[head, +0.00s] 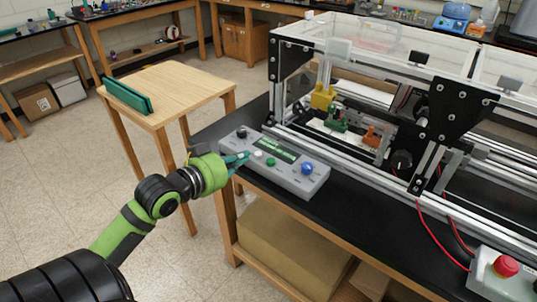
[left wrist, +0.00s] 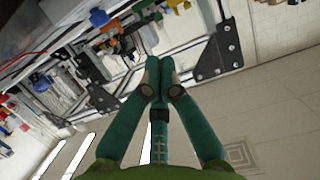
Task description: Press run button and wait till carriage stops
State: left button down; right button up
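A grey control box (head: 312,185) lies on the black bench top in front of the extrusion frame. It has a green display (head: 275,148), a white button (head: 257,156), a green button (head: 270,162), a blue knob (head: 307,168) and a dark knob (head: 242,133). I cannot read which is the run button. My left gripper (head: 243,157) is at the box's left part, close to the white button; I cannot tell if it touches. In the left wrist view its teal fingers (left wrist: 158,66) meet at the tips, with nothing between them. My right gripper is not in view.
The aluminium extrusion frame (head: 345,155) holds yellow (head: 322,97), green (head: 336,119) and orange (head: 371,136) parts. A red emergency button (head: 505,266) sits on another box at lower right. A small wooden table (head: 185,88) with a green plate (head: 128,96) stands left.

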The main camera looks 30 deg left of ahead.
pick_arm(q)
jog(key=p, duration=0.2)
send_over(266, 168)
notch_tip(266, 168, down, 2)
notch_tip(266, 168, down, 4)
jog(key=shift+r+p, duration=0.2)
jog(key=shift+p, duration=0.1)
jog(key=shift+f, duration=0.45)
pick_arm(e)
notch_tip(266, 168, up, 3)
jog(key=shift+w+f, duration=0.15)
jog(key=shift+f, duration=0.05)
